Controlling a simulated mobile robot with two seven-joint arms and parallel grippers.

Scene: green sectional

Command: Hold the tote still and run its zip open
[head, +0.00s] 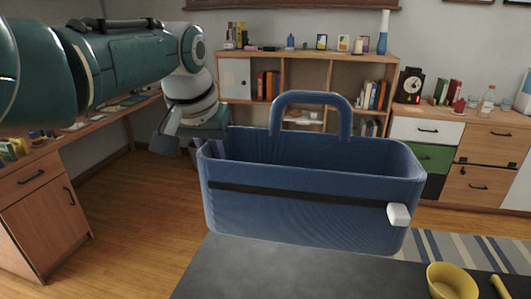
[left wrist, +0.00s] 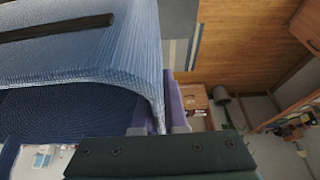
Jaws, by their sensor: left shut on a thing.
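The blue tote (head: 300,222) is upright at the far edge of a dark grey tabletop (head: 260,272), with its top open and its arched handle standing up. A dark zip band (head: 290,196) runs across its front. A white zip pull (head: 398,214) sits at the band's right end. My left gripper (head: 208,146) is at the tote's left end, shut on its rim. In the left wrist view the tote's wall (left wrist: 115,55) runs down to the gripper's fingers (left wrist: 160,118). My right gripper is not in view.
A yellow bowl (head: 452,281) and a yellow stick-like object (head: 498,286) are at the front right. A desk (head: 45,205) stands at left, shelves (head: 312,72) behind, and a drawer unit (head: 470,150) at right. The tabletop in front of the tote looks clear.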

